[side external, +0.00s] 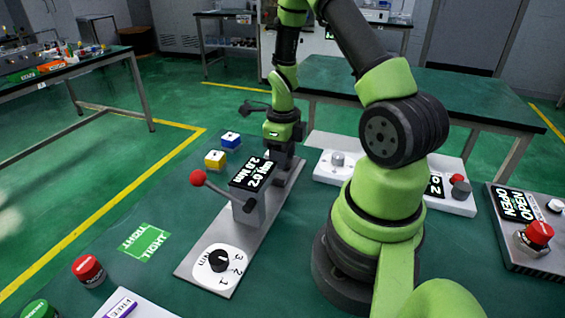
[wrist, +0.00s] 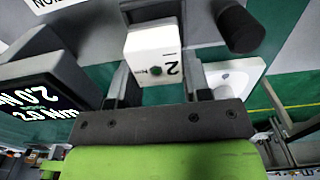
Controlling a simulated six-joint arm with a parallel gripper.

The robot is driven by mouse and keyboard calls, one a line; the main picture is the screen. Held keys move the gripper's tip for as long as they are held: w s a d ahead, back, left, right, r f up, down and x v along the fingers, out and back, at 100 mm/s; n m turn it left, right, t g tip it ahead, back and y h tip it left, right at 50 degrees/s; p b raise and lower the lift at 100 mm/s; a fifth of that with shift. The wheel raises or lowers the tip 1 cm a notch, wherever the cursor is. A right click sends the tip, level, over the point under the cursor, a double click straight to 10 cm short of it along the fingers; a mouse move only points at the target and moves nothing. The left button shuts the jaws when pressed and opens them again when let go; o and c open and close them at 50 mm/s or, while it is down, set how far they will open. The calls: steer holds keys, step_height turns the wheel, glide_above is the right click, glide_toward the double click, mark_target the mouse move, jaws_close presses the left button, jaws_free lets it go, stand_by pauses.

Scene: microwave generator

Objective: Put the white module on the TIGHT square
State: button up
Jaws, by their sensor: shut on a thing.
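In the wrist view the white module (wrist: 153,58), marked with a 2, sits between the two fingers of my gripper (wrist: 157,80), which are shut on it. In the side view my gripper (side external: 280,150) is low behind the display (side external: 255,172) on the grey rail unit, and I cannot make out the module there. Whether the module still touches the unit is unclear. The TIGHT square (side external: 148,243) is a green patch with white lettering on the table, left of the unit. Nothing is on it.
A red-ball lever (side external: 198,178) sticks out left of the grey unit, and a dial (side external: 217,260) is at its front end. A red button (side external: 89,269) is at front left.

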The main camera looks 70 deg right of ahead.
steer(key=shift+f, duration=1.2)
steer(key=shift+f, duration=0.2)
steer(key=o, duration=1.1)
steer(key=shift+c, duration=0.2)
